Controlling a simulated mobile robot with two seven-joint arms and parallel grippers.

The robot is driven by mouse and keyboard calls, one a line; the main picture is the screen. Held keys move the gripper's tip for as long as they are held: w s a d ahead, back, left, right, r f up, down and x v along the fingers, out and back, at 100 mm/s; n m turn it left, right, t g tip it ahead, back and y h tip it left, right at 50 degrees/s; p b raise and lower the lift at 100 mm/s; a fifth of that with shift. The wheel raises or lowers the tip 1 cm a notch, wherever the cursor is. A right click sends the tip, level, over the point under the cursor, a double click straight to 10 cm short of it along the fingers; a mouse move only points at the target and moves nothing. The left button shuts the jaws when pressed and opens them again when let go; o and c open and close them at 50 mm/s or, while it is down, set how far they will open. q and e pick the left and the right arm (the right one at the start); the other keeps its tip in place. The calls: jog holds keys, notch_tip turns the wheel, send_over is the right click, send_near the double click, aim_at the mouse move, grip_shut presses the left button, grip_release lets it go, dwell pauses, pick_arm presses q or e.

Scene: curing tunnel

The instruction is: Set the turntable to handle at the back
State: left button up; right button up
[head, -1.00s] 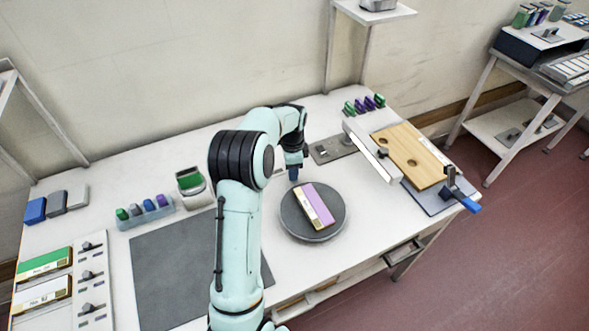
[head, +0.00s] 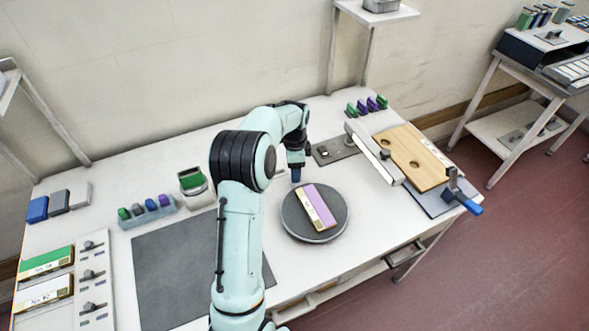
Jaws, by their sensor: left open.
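The turntable (head: 335,228) is a round dark grey disc with a paler rim on the white bench. A block with a purple top and a cream labelled side (head: 320,206) lies on it, slanting from back left to front right. I cannot make out a handle on the turntable. My left gripper (head: 296,178) points down at the back-left edge of the turntable, apart from the block. Its fingers are small and partly hidden, so contact with the rim cannot be told. My right gripper is out of view.
A dark grey mat (head: 175,270) lies left of the turntable, partly behind my arm. A grey plate (head: 335,148) lies behind it. The bench (head: 320,270) in front is clear.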

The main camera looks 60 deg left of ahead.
pick_arm(q)
notch_tip(320, 180, up, 13)
jog(key=p, duration=0.1)
jog(key=shift+f, duration=0.2)
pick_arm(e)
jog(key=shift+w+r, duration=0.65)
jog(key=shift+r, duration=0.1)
